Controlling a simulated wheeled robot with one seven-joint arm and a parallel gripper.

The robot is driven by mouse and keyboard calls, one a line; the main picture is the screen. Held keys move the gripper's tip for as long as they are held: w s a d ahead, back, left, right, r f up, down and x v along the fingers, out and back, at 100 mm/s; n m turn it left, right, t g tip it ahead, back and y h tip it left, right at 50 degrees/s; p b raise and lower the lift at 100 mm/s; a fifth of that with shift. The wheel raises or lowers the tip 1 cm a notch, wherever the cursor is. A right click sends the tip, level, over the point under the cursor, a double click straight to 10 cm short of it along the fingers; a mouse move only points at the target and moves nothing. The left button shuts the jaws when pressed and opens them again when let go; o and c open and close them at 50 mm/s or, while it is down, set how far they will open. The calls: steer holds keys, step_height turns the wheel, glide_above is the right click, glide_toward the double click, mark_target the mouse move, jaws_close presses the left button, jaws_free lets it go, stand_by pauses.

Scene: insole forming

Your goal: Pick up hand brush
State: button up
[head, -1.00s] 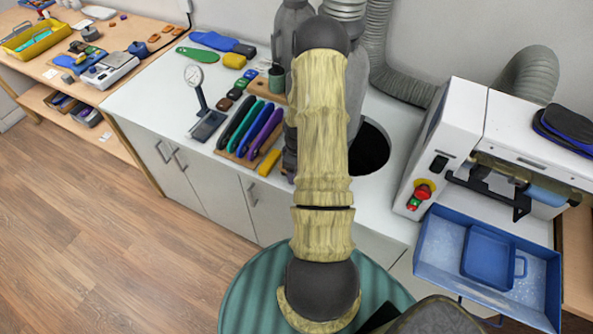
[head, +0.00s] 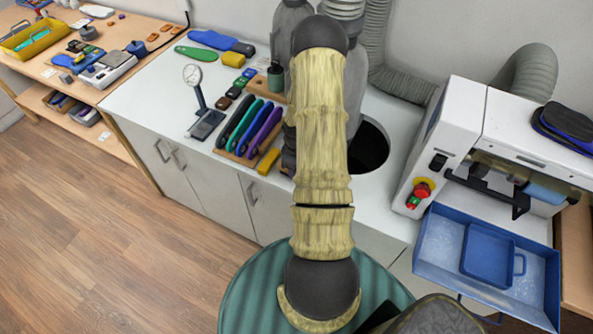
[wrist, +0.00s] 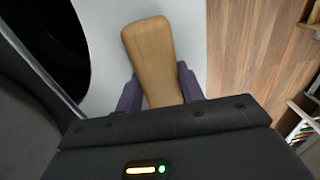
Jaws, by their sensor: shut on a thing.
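My gripper (wrist: 158,92) shows in the wrist view as a dark body with two purple fingers. It is shut on the hand brush, one finger on each side of its wooden handle (wrist: 150,45). The handle is plain light brown with a rounded end that points away from the gripper body. The brush's bristles are not visible. In the head view my arm hides the gripper and the brush.
The white worktop (head: 140,95) has a round dark hole (head: 370,148). On it stand a dial gauge (head: 196,90), a rack of coloured tools (head: 248,130) and a yellow block (head: 268,161). A white machine (head: 470,130) and blue tray (head: 440,262) are at right.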

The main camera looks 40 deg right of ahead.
steer(key=shift+r, duration=0.15)
step_height(320, 180, up, 10)
steer(key=shift+f+b, duration=0.1)
steer(key=shift+b, duration=0.9)
steer(key=o, duration=0.4)
steer(key=c, duration=0.6)
steer(key=w+a+f+m, duration=0.1)
steer(key=w+a+f, duration=0.1)
steer(key=a, duration=0.6)
steer(key=w+a+f+m, duration=0.2)
steer(key=a+f, duration=0.3)
steer(key=a, duration=0.4)
steer(key=w+a+f+m, duration=0.1)
steer(key=w+a+f, duration=0.2)
steer(key=a, duration=0.5)
steer(key=shift+w+a+f+m, duration=0.15)
steer(key=shift+a+f+m, duration=0.2)
steer(key=shift+f, duration=0.2)
